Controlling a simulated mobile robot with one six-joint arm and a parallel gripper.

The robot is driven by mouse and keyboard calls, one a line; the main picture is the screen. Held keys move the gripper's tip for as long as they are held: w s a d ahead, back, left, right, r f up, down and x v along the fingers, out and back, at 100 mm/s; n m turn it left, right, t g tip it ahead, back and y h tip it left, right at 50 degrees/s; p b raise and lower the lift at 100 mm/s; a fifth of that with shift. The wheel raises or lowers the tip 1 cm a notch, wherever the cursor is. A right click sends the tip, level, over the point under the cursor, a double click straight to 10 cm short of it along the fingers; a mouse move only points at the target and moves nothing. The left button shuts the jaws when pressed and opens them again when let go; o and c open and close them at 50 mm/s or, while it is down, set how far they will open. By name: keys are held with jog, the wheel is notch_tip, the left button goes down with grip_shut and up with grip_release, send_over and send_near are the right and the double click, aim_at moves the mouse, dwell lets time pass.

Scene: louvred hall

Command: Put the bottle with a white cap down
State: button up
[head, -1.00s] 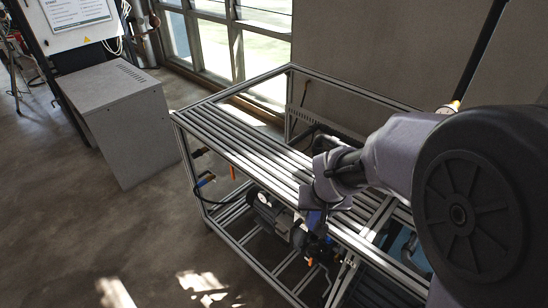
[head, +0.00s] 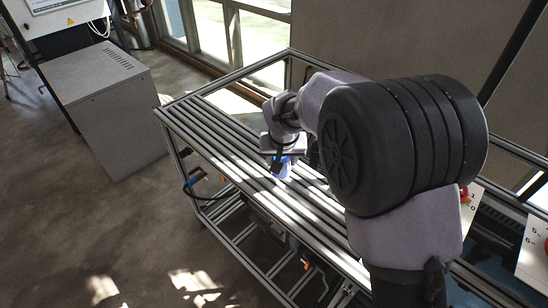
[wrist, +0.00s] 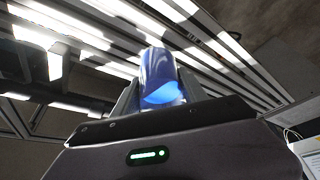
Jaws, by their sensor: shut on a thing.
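My gripper (head: 284,166) is over the slatted metal bench top (head: 228,142), pointing down at its middle. In the wrist view, a blue, glossy bottle (wrist: 160,78) is between the two dark fingers, and the gripper is shut on it. The bottle also shows as a small blue patch below my gripper in the head view (head: 288,168). Its white cap cannot be made out. I cannot tell whether the bottle's base touches the slats.
The bench top is bare to the left of my gripper. A grey cabinet (head: 105,115) stands on the floor at left. Panels with red knobs (head: 466,194) are at right, partly behind my arm. Windows (head: 225,35) line the back.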

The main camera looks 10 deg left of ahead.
jog(key=w+a, duration=0.3)
jog(key=w, duration=0.1)
jog(key=shift+w+f, duration=0.1)
jog(key=shift+f, duration=0.2)
jog(key=shift+w+a+f, duration=0.2)
jog(key=shift+w+f, duration=0.05)
jog(key=shift+f+b, duration=0.9)
jog(key=shift+f, duration=0.6)
jog(key=shift+f, duration=0.2)
jog(key=o, duration=1.6)
jog(key=shift+c, duration=0.2)
jog(key=shift+r, duration=0.1)
